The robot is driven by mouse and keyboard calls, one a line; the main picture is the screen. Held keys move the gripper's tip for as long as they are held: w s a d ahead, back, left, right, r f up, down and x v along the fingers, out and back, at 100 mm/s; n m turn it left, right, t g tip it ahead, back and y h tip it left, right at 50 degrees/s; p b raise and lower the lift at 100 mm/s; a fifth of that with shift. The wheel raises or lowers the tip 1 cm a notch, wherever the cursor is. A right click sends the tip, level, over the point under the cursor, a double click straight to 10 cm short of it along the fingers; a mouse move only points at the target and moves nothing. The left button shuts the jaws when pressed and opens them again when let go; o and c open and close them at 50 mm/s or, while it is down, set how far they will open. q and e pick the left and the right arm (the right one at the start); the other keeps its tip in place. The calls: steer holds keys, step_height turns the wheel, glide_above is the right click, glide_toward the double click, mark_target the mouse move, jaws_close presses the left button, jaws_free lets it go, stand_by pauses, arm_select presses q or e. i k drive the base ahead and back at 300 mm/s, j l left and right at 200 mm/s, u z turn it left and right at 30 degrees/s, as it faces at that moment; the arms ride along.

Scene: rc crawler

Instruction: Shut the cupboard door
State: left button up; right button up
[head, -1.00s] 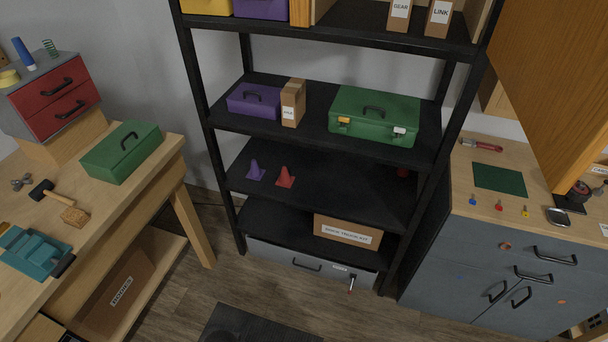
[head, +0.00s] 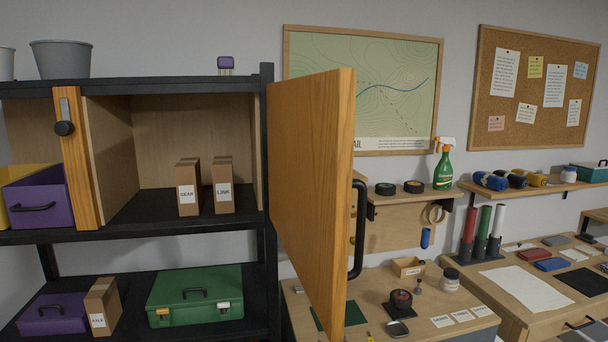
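The cupboard door (head: 312,190) is a tall orange-brown wooden panel. It stands wide open, hinged at the right side of the cupboard and swung out toward me. Its black bar handle (head: 359,230) is on the right-hand face. The open cupboard (head: 150,135) is a wooden box on the black shelf rack. It holds two small cardboard boxes labelled GEAR (head: 188,188) and LINK (head: 223,186). Neither of my grippers is in view.
A purple bin (head: 36,200) sits left of the cupboard. A green case (head: 195,296) is on the shelf below. Behind the door, a workbench (head: 455,322) bears small items. A green spray bottle (head: 444,165) stands on a wall shelf.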

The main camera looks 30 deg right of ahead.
mark_target(310, 119)
steer(key=k+l, duration=0.1)
steer(key=l, duration=0.75)
steer(key=k+l+z, duration=0.1)
steer(key=l, duration=0.35)
steer(key=k+j+z, duration=0.25)
steer(key=k+j, duration=0.2)
steer(key=j, duration=0.25)
steer(key=k+j+z, duration=0.25)
steer(key=k+j, duration=0.25)
steer(key=j, duration=0.1)
